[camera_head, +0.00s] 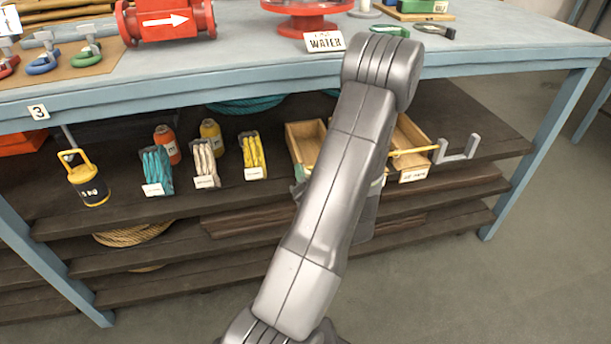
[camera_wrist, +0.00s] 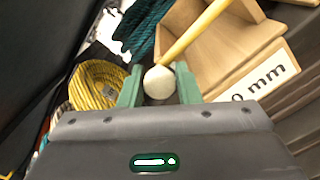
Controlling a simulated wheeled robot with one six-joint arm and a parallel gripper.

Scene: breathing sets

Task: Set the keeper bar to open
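The keeper bar is a thin yellow rod (camera_head: 413,151) in front of the wooden bins on the shelf under the bench. Its right end is by a grey fork-shaped bracket (camera_head: 458,150). In the wrist view the yellow rod (camera_wrist: 200,30) runs from the upper right down to a pale round knob (camera_wrist: 159,82). My gripper (camera_wrist: 160,84) has its two green fingers on either side of this knob. The knob fills the gap, and the gripper looks shut on it. In the head view my arm hides the gripper, the knob and the bar's left part.
Wooden bins (camera_head: 303,144) stand right behind the bar. Labelled rope bundles (camera_head: 254,158), spools and a yellow-handled black container (camera_head: 90,190) stand to the left. The bench top (camera_head: 480,50) is above the shelf. A blue leg (camera_head: 545,150) stands at right.

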